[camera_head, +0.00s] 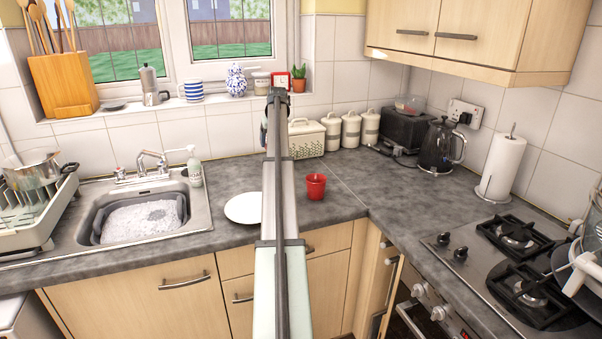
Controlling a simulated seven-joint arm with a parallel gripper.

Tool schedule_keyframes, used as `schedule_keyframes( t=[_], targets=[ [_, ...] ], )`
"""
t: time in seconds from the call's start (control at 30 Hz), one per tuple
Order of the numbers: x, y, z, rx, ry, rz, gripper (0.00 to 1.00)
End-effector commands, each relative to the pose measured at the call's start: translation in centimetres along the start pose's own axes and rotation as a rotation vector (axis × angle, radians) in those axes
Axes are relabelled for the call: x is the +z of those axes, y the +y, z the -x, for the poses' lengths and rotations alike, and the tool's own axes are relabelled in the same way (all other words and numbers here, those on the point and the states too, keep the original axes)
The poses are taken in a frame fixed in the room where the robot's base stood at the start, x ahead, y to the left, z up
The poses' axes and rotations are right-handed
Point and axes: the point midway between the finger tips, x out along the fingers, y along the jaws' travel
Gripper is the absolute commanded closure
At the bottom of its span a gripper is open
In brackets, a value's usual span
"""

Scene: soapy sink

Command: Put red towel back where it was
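I see no red towel in this view. A long grey and pale green part of my own body runs up the middle of the picture and covers what lies behind it. I cannot make out my gripper or its fingers. A red cup (316,186) stands upright on the dark worktop (350,180), just right of that part. A round white plate (243,208) lies on the worktop to its left.
The sink (88,232) at left holds suds (142,221); a dish rack (32,215) stands beside it. A kettle (439,146), paper towel roll (502,166) and gas hob (520,260) are at right. The worktop between cup and hob is clear.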

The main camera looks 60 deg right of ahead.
Motion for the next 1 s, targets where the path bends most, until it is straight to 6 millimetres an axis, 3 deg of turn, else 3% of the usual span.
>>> schedule_keyframes(
  t=[0.03,0.2,0.4,0.57,1.0],
  targets=[
    [0.0,2.4,-0.5,0.003,-0.001,-0.01,0.59],
    [0.7,7.9,-1.4,0.008,-0.001,-0.022,0.59],
    [1.3,11.3,-2.0,0.01,0.0,-0.03,0.59],
    [1.8,12.1,-2.8,0.01,0.0,-0.032,0.59],
    [3.8,12.1,-8.1,0.011,0.0,-0.032,0.59]
  ],
)
